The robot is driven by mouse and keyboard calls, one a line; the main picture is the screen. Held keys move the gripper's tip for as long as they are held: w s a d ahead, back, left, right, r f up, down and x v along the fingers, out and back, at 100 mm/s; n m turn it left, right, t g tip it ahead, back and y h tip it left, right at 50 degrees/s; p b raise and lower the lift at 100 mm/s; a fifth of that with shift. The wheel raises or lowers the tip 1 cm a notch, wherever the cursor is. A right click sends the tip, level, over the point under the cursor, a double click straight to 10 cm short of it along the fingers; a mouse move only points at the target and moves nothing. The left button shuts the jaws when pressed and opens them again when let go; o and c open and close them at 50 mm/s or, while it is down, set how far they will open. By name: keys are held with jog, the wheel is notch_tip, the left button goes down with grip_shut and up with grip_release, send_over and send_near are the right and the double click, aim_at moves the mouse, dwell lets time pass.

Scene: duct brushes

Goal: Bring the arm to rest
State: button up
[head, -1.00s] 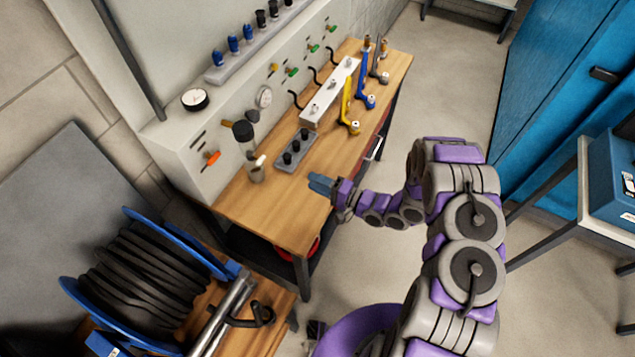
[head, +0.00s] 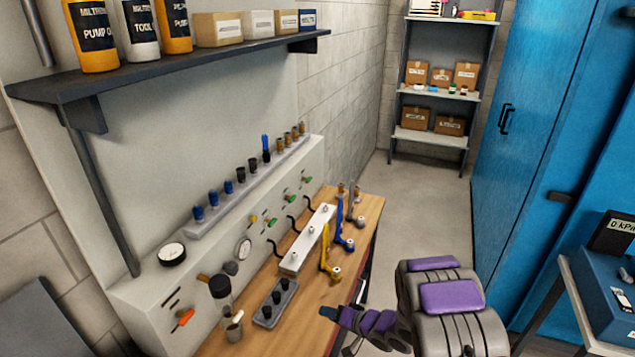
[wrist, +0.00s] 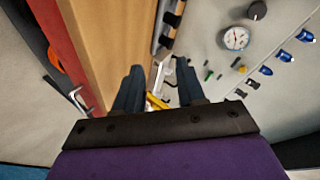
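My gripper (head: 328,312) is at the end of my purple and grey arm, over the right front edge of the wooden bench (head: 318,290). In the wrist view my two dark fingers (wrist: 158,88) stand apart with a gap between them, and I see nothing held. Through that gap show a yellow-handled tool and a white block, farther off. In the head view the arm's lower part is cut off by the bottom edge.
A grey panel stands behind. A blue cabinet (head: 530,130) is at right; floor between is clear.

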jog(key=w+d+r+h+b, duration=0.2)
jog(key=d+r+h, duration=0.5)
jog(key=d, duration=0.6)
jog(key=s+d+r+g+h+b, duration=0.2)
jog(key=s+d+r+h, duration=0.35)
jog(key=s+r, duration=0.35)
jog(key=s+a+r+g+y+b, duration=0.1)
jog(key=s+a+g, duration=0.1)
jog(key=s, duration=1)
jog(key=s+a+r+n+g+y+b, duration=0.1)
jog(key=s+a+r+g, duration=0.1)
jog(key=s, duration=1)
jog(key=s+a+r+n+g+y+b, duration=0.1)
jog(key=s+a+g, duration=0.2)
jog(key=s, duration=1)
jog(key=shift+a+r+g+b, duration=0.2)
jog(key=shift+a+g+b, duration=0.2)
jog(key=shift+a, duration=0.5)
